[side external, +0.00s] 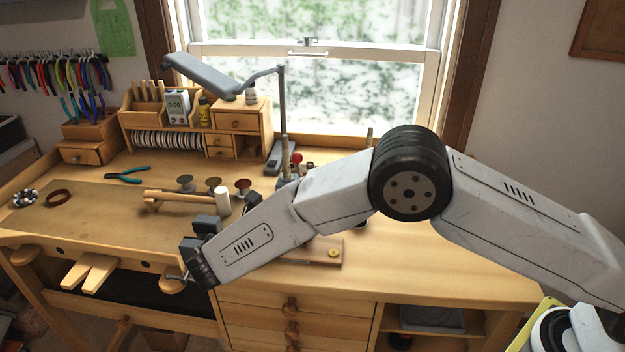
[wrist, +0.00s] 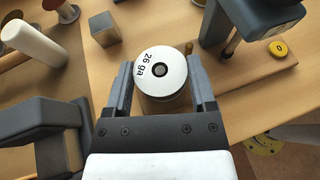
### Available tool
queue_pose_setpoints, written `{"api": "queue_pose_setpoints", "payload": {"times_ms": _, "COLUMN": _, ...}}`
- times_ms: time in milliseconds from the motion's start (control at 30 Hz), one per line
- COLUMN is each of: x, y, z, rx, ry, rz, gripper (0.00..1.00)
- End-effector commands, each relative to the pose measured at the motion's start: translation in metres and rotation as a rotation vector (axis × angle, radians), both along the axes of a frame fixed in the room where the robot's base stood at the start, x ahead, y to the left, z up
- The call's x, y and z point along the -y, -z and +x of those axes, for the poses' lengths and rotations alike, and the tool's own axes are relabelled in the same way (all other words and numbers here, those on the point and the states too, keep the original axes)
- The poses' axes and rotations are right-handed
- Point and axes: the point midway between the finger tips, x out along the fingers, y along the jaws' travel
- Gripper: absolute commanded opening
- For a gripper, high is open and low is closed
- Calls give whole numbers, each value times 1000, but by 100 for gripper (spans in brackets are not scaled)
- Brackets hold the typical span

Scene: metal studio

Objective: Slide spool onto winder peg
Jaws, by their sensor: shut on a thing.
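The spool (wrist: 142,83), with a white "26 ga" top and a dark centre, sits between the two fingers of my gripper (wrist: 161,84) in the wrist view. My gripper is shut on its sides. A wooden board (wrist: 235,75) with a yellow "0" disc (wrist: 280,47) runs right from behind the spool; a grey block-like part (wrist: 262,18) stands over it. A small dark pin-like tip (wrist: 189,48) shows just beyond the spool; I cannot tell whether it is the winder peg. In the side view, my forearm hides gripper and spool, while the board's right end (side external: 325,245) shows.
The bench right of my arm is clear.

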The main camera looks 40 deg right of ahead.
Motion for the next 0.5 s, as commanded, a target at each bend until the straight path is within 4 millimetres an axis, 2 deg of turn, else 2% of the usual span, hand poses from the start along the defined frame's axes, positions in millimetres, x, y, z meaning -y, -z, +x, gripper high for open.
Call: {"api": "queue_pose_setpoints", "payload": {"times_ms": 500, "x": 0, "y": 6, "z": 0, "rx": 1, "ry": 0, "rz": 0, "gripper": 13}}
